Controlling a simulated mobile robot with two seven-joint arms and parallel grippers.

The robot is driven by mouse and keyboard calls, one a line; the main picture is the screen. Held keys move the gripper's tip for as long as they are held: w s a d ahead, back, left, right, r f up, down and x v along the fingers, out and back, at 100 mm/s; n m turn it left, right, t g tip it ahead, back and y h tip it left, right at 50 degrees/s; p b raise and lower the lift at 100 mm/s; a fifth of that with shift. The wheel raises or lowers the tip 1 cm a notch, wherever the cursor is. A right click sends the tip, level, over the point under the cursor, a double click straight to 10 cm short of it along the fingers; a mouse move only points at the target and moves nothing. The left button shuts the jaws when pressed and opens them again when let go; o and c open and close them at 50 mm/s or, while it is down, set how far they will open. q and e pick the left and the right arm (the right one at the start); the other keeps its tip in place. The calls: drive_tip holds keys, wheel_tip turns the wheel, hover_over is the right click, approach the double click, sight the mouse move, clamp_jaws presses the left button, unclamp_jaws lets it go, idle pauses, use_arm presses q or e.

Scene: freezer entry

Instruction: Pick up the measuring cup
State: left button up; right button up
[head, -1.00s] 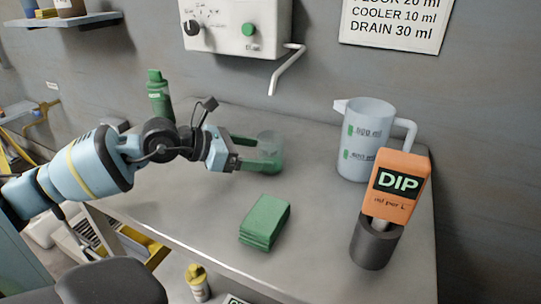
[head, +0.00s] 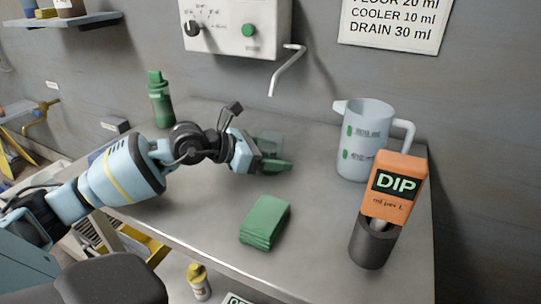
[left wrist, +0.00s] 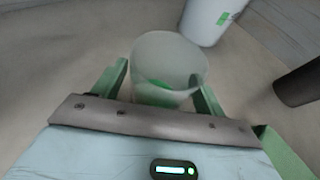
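The measuring cup, a small clear cup with green in its lower part, stands on the metal counter and shows in the left wrist view (left wrist: 170,62). In the head view the cup (head: 270,144) is partly hidden by my gripper. My left gripper (head: 279,155) is low over the counter with its green fingers either side of the cup. In the left wrist view the gripper's fingers (left wrist: 160,74) are spread, with a gap at the left finger; contact at the right finger is unclear. My right gripper is not in view.
A large jug (head: 366,140) and an orange DIP box (head: 396,187) in a dark holder (head: 373,246) stand to the right. A green cloth stack (head: 264,222) lies in front. A green bottle (head: 160,100) stands behind left. A bent spout (head: 287,70) hangs above.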

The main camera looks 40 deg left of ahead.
sight(266, 152)
use_arm(q)
drive_tip(key=c, duration=0.9)
drive_tip(key=shift+o, duration=0.2)
drive_tip(key=shift+r, duration=1.6)
drive_tip(key=shift+s+r, duration=0.1)
drive_tip(key=shift+s+a+r+b, duration=0.15)
drive_tip(key=shift+s+b, duration=0.15)
drive_tip(key=shift+s, duration=1)
drive_tip(key=shift+s+a+f+b, duration=0.1)
drive_tip(key=shift+s+b, duration=0.15)
drive_tip(key=shift+s, duration=1)
drive_tip(key=s, duration=0.3)
drive_tip(key=s+r, duration=0.1)
drive_tip(key=s, duration=0.3)
drive_tip(key=s+a, duration=0.1)
drive_tip(key=s, duration=0.2)
drive_tip(key=shift+s+r, duration=0.25)
drive_tip(key=shift+s, duration=0.1)
